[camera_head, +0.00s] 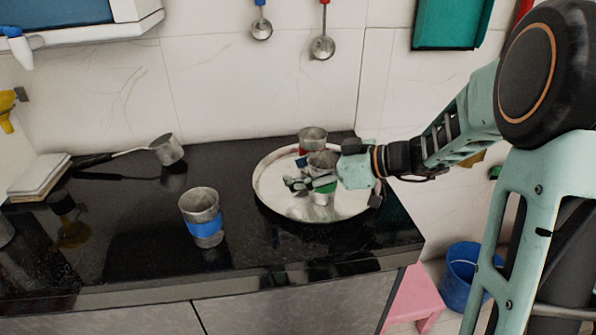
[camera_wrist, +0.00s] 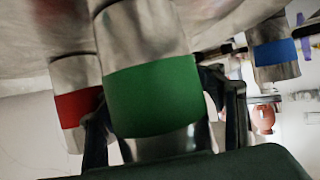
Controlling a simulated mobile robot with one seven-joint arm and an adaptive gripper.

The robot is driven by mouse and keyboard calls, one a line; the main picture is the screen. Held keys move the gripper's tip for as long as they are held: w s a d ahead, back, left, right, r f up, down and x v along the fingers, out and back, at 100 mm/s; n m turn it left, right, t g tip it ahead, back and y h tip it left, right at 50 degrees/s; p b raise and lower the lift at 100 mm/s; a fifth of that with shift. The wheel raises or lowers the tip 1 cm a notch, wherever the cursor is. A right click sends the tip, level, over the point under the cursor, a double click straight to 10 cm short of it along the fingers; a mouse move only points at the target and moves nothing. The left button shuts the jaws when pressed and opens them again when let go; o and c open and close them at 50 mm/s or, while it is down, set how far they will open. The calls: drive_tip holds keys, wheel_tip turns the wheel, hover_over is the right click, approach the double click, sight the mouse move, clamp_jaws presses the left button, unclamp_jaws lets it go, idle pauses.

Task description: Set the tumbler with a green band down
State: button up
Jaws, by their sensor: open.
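The tumbler with a green band (camera_head: 323,160) stands upright on the round metal tray (camera_head: 271,203) on the dark counter. In the wrist view the green-banded tumbler (camera_wrist: 152,95) fills the middle, between my two fingers, with the tray surface along the top of that picture. My gripper (camera_head: 310,184) is open around it, reaching in from the right. Its fingers partly hide the green band in the head view. Whether either finger touches the tumbler cannot be told.
A red-banded tumbler (camera_head: 312,137) stands on the tray just behind. A blue-banded tumbler (camera_head: 203,217) stands on the counter left of the tray. A ladle (camera_head: 167,149) and stacked pale tiles or cloths (camera_head: 38,176) lie further left. The tray's front is clear.

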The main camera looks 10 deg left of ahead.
drive_tip(key=shift+r+p, duration=0.2)
drive_tip(key=shift+p, duration=0.15)
drive_tip(key=p+v, duration=0.1)
drive_tip(key=v, duration=0.9)
drive_tip(key=shift+s+d+r, duration=0.1)
drive_tip(key=shift+d, duration=0.3)
drive_tip(key=shift+s+d+r, duration=0.2)
drive_tip(key=shift+s+d, duration=0.05)
drive_tip(key=shift+d, duration=0.3)
